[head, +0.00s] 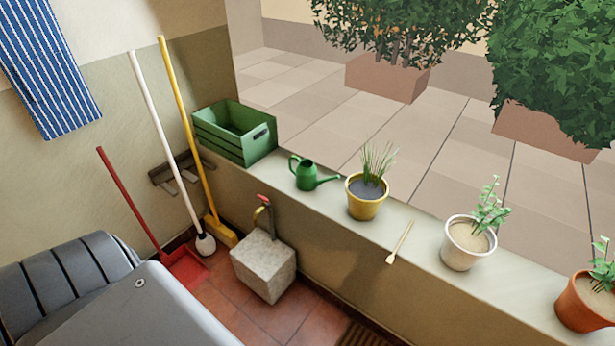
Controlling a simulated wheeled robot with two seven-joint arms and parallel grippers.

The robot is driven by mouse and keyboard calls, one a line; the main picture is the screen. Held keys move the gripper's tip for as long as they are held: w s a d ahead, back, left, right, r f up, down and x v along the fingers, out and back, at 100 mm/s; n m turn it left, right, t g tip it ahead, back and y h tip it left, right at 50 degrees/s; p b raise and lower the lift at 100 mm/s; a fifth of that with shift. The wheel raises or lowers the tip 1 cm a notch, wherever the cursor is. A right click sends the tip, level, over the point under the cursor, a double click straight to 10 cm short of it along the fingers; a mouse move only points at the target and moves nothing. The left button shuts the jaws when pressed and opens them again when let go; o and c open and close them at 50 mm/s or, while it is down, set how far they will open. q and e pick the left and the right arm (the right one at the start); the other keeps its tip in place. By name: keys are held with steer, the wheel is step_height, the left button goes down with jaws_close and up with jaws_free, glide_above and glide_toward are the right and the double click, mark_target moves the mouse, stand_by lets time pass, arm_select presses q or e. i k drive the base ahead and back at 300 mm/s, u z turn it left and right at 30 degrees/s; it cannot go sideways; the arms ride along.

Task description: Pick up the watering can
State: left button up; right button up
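A small green watering can (307,175) stands upright on top of the low wall ledge (420,222). Its handle is on the left and its spout points right, towards a yellow pot (366,201) with a grassy plant. The spout tip comes close to the yellow pot; I cannot tell whether they touch. A green slatted crate (236,133) stands on the ledge to the left of the can. Neither of my grippers shows in the head view.
A small wooden tool (400,243), a white pot (467,245) and a terracotta pot (585,303) are further right on the ledge. Below are a stone block with a tap (264,262), a red dustpan (186,264) and leaning brooms. A grey ribbed object (65,275) fills the lower left.

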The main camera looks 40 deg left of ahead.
mark_target(306, 174)
steer(key=k, duration=0.65)
steer(key=u, duration=0.65)
steer(key=i, duration=1.3)
steer(key=z, duration=0.7)
